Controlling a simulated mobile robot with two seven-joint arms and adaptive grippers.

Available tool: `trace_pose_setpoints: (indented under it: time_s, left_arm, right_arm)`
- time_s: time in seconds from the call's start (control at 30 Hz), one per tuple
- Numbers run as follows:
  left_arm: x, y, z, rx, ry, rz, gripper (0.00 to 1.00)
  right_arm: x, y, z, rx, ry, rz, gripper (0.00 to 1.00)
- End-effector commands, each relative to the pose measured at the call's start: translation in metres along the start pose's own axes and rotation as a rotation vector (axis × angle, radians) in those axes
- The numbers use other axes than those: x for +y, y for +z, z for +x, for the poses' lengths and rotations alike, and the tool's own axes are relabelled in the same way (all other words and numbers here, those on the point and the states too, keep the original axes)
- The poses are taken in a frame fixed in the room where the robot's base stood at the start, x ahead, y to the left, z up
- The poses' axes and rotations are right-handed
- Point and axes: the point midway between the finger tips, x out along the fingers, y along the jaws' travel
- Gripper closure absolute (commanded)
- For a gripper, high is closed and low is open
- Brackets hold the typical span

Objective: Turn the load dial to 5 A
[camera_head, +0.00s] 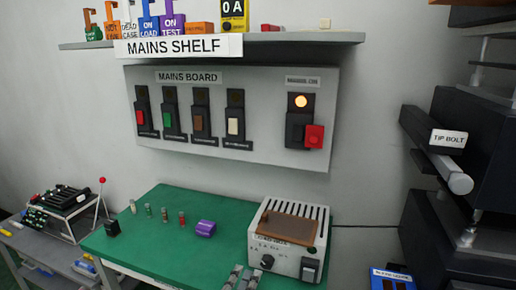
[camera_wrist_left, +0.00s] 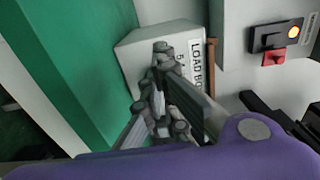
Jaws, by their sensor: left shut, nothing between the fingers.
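The load box (camera_head: 258,232) is a pale box with a slotted top, standing on the green bench top. Its dial (camera_head: 267,262) is a small black knob low on the front face, with markings too small to read. My left gripper (camera_head: 241,270) is at the bottom edge of the head view, to the left of the dial, its fingers pointing up. Whether the fingers touch the dial, I cannot tell. My right gripper is not in view.
A brown plate (camera_head: 287,229) lies on the box top. A purple block (camera_head: 205,228) and several small cylinders stand on the green bench (camera_head: 150,250). The mains board (camera_head: 262,125) hangs behind, its lamp (camera_head: 301,101) lit.

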Motion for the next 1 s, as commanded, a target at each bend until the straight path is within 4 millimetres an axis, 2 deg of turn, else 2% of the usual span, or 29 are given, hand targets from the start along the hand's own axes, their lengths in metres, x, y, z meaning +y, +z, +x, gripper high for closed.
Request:
trace_pose_setpoints:
  time_s: [0.13, 0.37, 0.47, 0.57, 0.67, 0.7, 0.77, 0.87, 0.9, 0.97, 1.0]
  left_arm:
    - [0.0, 0.001, -0.011, -0.001, 0.0, 0.001, 1.0]
    - [0.0, 0.001, -0.012, -0.001, 0.0, 0.001, 1.0]
    - [0.001, 0.002, -0.013, -0.007, 0.003, -0.005, 1.0]
    - [0.006, 0.014, -0.023, -0.057, 0.024, -0.061, 1.0]
    - [0.021, 0.041, -0.048, -0.176, 0.076, -0.189, 1.0]
    - [0.03, 0.055, -0.063, -0.24, 0.105, -0.256, 1.0]
    - [0.047, 0.076, -0.092, -0.348, 0.159, -0.369, 1.0]
    - [0.078, 0.104, -0.148, -0.537, 0.26, -0.561, 1.0]
    - [0.09, 0.112, -0.172, -0.609, 0.304, -0.631, 1.0]
    - [0.107, 0.12, -0.21, -0.716, 0.369, -0.734, 1.0]
    - [0.118, 0.123, -0.235, -0.784, 0.412, -0.797, 1.0]
  right_arm:
    - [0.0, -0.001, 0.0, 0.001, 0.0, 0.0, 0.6]
    - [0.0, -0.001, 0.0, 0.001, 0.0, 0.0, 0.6]
    - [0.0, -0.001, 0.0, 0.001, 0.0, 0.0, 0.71]
    - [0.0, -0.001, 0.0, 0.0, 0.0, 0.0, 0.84]
    - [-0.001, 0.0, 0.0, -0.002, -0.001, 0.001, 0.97]
    - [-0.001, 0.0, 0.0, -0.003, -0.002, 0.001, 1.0]
    - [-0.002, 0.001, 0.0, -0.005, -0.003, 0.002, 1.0]
    - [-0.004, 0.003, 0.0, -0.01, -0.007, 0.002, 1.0]
    - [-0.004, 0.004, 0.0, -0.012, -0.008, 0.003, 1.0]
    - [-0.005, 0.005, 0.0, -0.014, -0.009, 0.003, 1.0]
    - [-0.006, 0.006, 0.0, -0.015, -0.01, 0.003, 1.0]
